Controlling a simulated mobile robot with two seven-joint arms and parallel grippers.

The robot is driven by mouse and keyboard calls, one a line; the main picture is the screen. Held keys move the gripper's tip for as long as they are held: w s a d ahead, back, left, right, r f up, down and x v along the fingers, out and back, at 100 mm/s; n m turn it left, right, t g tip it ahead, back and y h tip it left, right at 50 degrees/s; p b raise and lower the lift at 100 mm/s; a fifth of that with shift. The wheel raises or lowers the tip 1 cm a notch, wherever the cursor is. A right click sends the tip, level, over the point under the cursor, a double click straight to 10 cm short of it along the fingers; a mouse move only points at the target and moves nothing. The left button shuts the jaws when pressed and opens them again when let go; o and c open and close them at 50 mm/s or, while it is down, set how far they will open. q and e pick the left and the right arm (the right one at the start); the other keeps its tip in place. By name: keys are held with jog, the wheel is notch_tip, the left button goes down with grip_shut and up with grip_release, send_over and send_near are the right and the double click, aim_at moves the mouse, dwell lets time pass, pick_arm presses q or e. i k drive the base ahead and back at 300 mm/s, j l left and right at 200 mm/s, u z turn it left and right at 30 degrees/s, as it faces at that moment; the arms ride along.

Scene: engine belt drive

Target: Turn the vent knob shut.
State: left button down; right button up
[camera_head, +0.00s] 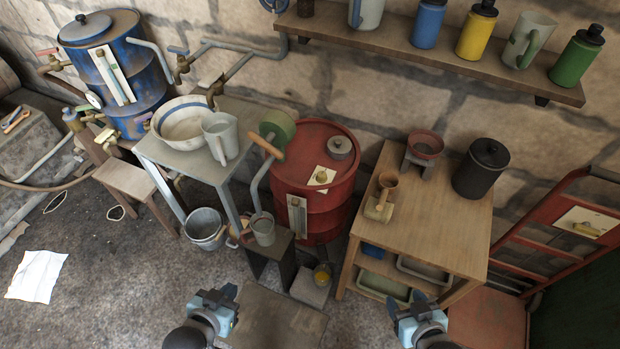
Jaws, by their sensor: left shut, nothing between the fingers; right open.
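A red drum (310,160) stands against the wall in the middle. On its lid are a small brass knob (321,177) on a pale plate and a grey round cap (339,147). The view does not show clearly which of them is the vent knob, or how far it is turned. My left gripper (216,297) is shut and empty, low in the picture, in front of the drum and to its left. My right gripper (407,304) is open and empty, in front of the wooden table. Neither gripper touches the drum.
A wooden table (455,225) with a funnel (425,145) and a black canister (481,168) stands right of the drum. A metal table (170,160) with a bowl and a jug stands left. A crank handle (267,147) sticks out beside the drum. A low bench (275,320) lies between my grippers.

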aim_at(320, 177)
jog(key=i+l+u, duration=0.15)
jog(key=u, duration=0.3)
jog(key=i+l+u, duration=0.15)
jog(key=l+u, duration=0.7)
jog(key=i+j, duration=0.05)
jog(key=j, duration=0.05)
